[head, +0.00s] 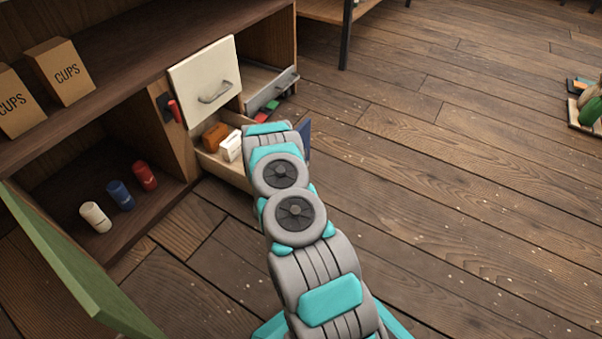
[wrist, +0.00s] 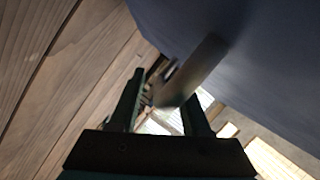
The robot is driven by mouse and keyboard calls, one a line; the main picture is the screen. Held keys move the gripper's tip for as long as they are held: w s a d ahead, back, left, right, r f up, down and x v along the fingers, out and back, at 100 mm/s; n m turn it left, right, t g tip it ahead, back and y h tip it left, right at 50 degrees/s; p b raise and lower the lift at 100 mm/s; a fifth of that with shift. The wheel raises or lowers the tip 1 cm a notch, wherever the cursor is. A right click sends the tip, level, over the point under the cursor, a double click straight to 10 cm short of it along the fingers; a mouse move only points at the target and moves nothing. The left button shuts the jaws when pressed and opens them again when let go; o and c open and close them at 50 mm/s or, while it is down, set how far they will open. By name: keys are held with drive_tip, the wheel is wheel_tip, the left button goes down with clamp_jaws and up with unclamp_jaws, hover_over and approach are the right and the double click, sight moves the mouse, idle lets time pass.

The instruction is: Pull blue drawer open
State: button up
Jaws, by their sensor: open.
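The blue drawer shows in the head view as a sliver of its blue front (head: 304,138) beside my arm. My arm hides the gripper in the head view.
A white drawer (head: 188,80) is shut above. A grey-fronted drawer (head: 272,92) stands open to the right, holding coloured items. A green door (head: 75,262) hangs open at lower left, by a shelf with three small cans (head: 121,195).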

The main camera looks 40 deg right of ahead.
drive_tip(key=v, duration=0.7)
drive_tip(key=shift+s+a, duration=0.25)
drive_tip(key=shift+a, duration=0.05)
drive_tip(key=shift+a, duration=0.1)
